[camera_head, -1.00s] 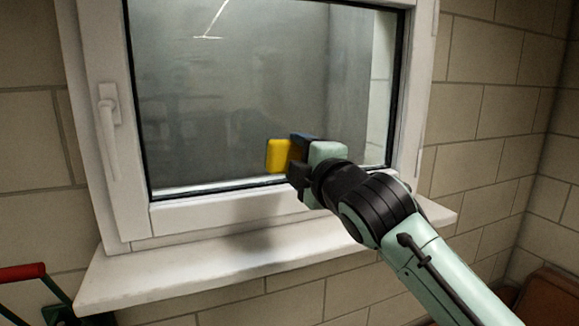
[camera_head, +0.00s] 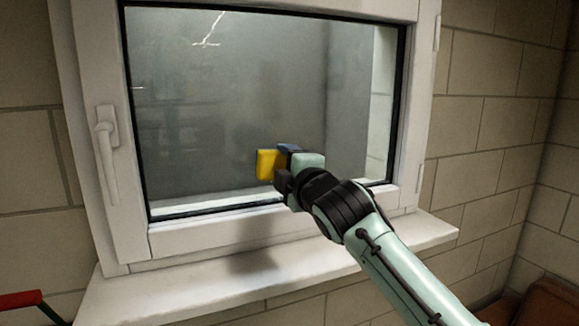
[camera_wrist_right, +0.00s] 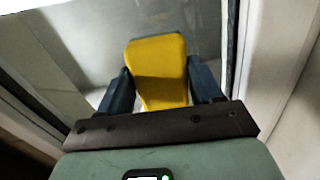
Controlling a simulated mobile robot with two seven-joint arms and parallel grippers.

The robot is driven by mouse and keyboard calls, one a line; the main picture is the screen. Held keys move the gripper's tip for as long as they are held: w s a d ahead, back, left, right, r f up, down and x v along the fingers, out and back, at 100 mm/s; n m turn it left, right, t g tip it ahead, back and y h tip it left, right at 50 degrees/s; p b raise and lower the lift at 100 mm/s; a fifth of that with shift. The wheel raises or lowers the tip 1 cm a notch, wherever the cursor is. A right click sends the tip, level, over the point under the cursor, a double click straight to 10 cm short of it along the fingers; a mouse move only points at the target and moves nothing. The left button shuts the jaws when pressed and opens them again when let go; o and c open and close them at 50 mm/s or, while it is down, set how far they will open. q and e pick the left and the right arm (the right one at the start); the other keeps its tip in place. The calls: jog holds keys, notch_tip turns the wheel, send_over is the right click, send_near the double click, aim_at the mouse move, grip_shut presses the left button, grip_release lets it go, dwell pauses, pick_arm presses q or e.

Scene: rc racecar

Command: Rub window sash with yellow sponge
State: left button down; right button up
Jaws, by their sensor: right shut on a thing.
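The yellow sponge (camera_head: 267,164) is held by my right gripper (camera_head: 283,165) in front of the lower part of the window glass, above the bottom frame. In the right wrist view the sponge (camera_wrist_right: 160,72) stands between the two dark fingers of my right gripper (camera_wrist_right: 160,88), which is shut on it. The window sash (camera_head: 215,232) is a white frame around a grey reflective pane (camera_head: 240,90). I cannot tell whether the sponge touches the glass. My left gripper is not in view.
A white handle (camera_head: 108,155) sticks out from the left side of the sash. A pale sill (camera_head: 190,288) juts out below the window. Tan block walls (camera_head: 490,130) flank it. A red-handled object (camera_head: 20,299) is at the lower left, and a brown item (camera_head: 545,303) at the lower right.

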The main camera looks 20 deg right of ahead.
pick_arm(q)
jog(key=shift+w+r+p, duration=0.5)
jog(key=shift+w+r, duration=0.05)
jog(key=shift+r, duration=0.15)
pick_arm(e)
jog(key=shift+w, duration=1)
jog(key=shift+d, duration=0.1)
